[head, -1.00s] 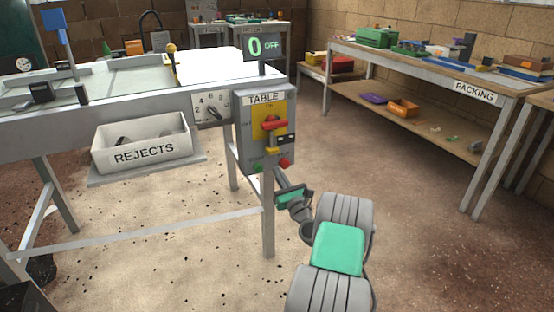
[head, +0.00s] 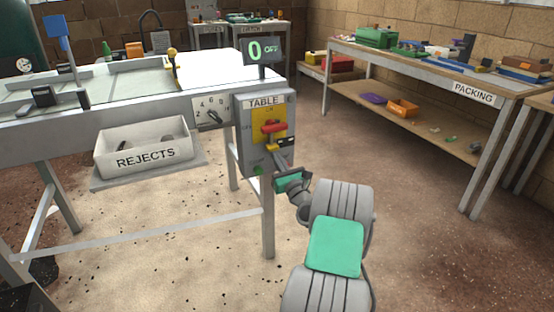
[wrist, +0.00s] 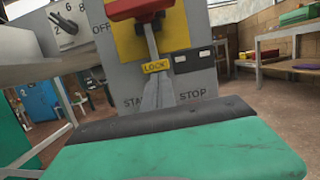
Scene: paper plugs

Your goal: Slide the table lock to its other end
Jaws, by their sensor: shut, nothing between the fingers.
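The grey TABLE control box (head: 247,130) hangs on the front leg of the table. A yellow tag marked LOCK (wrist: 156,66) sits low on its face in the wrist view, below a red handle (wrist: 130,9). A dark slot piece with a white part (wrist: 188,56) is just right of the tag. The red handle (head: 273,126) also shows in the head view. My gripper (wrist: 158,84) is shut and empty, its tips just below the LOCK tag; I cannot tell if they touch it. In the head view my gripper (head: 277,157) covers the box's lower right.
A green button (head: 258,170) is at the box's lower left. A dial (head: 212,111) and a REJECTS bin (head: 143,150) are to the left. A display reading 0 OFF (head: 264,50) stands above. The PACKING bench (head: 430,75) is at right, with open floor between.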

